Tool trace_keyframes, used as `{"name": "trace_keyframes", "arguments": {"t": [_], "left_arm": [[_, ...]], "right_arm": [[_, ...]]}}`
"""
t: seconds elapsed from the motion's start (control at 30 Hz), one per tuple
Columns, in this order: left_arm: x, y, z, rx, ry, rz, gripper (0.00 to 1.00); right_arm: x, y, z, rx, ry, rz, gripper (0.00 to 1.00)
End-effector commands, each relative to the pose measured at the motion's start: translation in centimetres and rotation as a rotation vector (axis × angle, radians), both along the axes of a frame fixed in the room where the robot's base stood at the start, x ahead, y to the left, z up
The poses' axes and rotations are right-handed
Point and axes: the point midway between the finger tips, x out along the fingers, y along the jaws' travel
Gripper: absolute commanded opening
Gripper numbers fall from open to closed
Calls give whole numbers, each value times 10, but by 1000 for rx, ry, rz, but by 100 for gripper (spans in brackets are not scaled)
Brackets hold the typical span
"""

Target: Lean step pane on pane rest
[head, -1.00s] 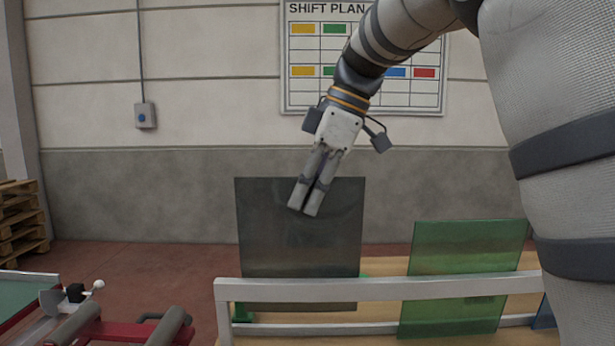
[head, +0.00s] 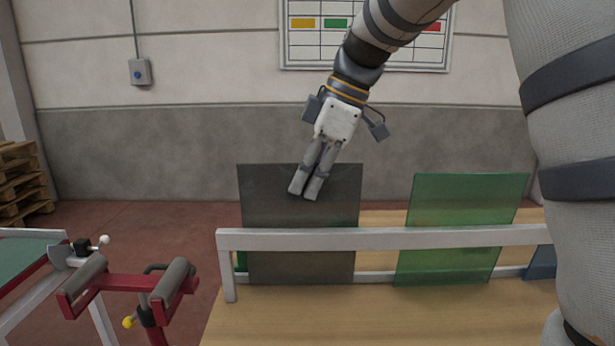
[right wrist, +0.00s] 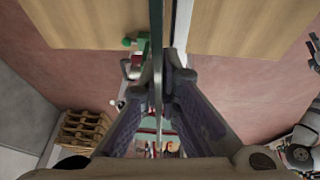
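The dark grey see-through step pane (head: 265,205) stands near upright at the left part of the pane rest. The pane rest has a white rail (head: 385,238) above a wooden top. The pane shows behind the upper rail and covers part of the lower bar; whether its bottom edge touches anything is unclear. My right gripper (head: 305,195) is at the pane's upper edge. In the right wrist view, its fingers (right wrist: 163,90) close from both sides on the pane, seen edge-on (right wrist: 157,40).
A green pane (head: 460,225) leans at the rest to the right, with a gap between. A blue pane (head: 541,263) shows partly beyond it. A red roller stand (head: 125,282) is at lower left. Pallets (head: 20,182) stand by the wall.

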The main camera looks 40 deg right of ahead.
Motion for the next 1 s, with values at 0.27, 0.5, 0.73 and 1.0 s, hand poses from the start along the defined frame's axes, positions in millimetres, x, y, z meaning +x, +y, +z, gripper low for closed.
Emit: {"name": "trace_keyframes", "arguments": {"t": [0.27, 0.5, 0.73, 1.0], "left_arm": [[0, 0, 0, 0, -1, 0, 28], [0, 0, 0, 0, -1, 0, 28], [0, 0, 0, 0, -1, 0, 28], [0, 0, 0, 0, -1, 0, 28]], "right_arm": [[0, 0, 0, 1, -4, -1, 0], [0, 0, -3, 1, -3, -1, 0], [1, -1, -6, 1, -4, -1, 0], [1, -1, -9, 1, -4, -1, 22]]}}
